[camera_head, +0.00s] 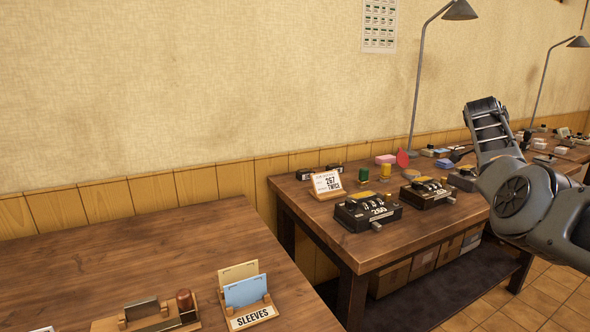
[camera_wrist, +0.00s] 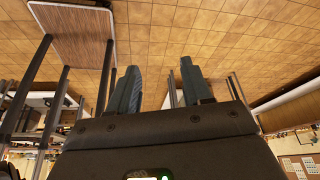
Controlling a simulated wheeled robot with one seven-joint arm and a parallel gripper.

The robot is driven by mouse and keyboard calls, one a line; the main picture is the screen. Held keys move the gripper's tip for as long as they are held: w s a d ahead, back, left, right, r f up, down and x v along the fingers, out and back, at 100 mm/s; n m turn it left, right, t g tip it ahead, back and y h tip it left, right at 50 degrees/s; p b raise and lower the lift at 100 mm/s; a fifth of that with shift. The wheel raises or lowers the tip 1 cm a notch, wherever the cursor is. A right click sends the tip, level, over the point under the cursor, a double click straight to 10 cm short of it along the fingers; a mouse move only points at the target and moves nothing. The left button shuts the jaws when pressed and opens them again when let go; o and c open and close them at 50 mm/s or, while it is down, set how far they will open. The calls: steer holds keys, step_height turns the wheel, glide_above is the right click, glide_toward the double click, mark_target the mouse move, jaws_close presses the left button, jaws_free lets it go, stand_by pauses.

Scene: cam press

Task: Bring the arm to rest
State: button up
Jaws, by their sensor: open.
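My arm (camera_head: 525,190) enters the head view from the right edge, bent and raised in front of the far end of the work table. The fingers of my gripper cannot be made out in the head view. In the wrist view, my gripper (camera_wrist: 160,72) is open, its two fingers apart with nothing between them. Tiled floor shows beyond the fingers, and the scene there appears upside down. The fingers touch nothing that I can see.
The work table (camera_head: 330,217) bears a black numbered device (camera_head: 367,213), a second one (camera_head: 428,192), a "267 TWICE" card (camera_head: 327,184) and a lamp (camera_head: 416,80). The near-left table (camera_head: 130,255) holds a "SLEEVES" holder (camera_head: 251,313). A wooden-topped table (camera_wrist: 80,35) shows in the wrist view.

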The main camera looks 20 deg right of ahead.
steer(key=s+a+f+n+t+h, duration=0.2)
steer(key=a+f+n, duration=0.15)
steer(key=f, duration=0.95)
steer(key=s+a+f+n+t+h, duration=0.15)
steer(key=f+n, duration=0.25)
steer(key=f, duration=0.9)
steer(key=s+a+f+n+t+h, duration=0.1)
steer(key=s+a+f+n+t, duration=0.2)
steer(key=s+a+f+n, duration=0.3)
steer(key=s+a+f+n+t+h, duration=0.1)
steer(key=s+a+f+n+t, duration=0.1)
steer(key=s+a+f+n, duration=0.45)
steer(key=s+a+r+n+t+y, duration=0.25)
steer(key=s+a, duration=0.35)
steer(key=a, duration=0.4)
steer(key=s+a+r+n+t+y, duration=0.1)
steer(key=s+a+r+n+t, duration=0.4)
steer(key=a, duration=0.4)
steer(key=s+a+r+n+t+y, duration=0.1)
steer(key=s+a+r, duration=0.4)
steer(key=r, duration=0.5)
steer(key=s+a+r+n+t+y, duration=0.1)
steer(key=s+a+r+n+y, duration=0.1)
steer(key=s+a+r, duration=0.3)
steer(key=s+r+n, duration=0.1)
steer(key=s+r, duration=0.2)
steer(key=r, duration=0.2)
steer(key=shift+a+r+t+y, duration=0.25)
steer(key=shift+a+t+y, duration=0.1)
steer(key=shift+t+y, duration=0.05)
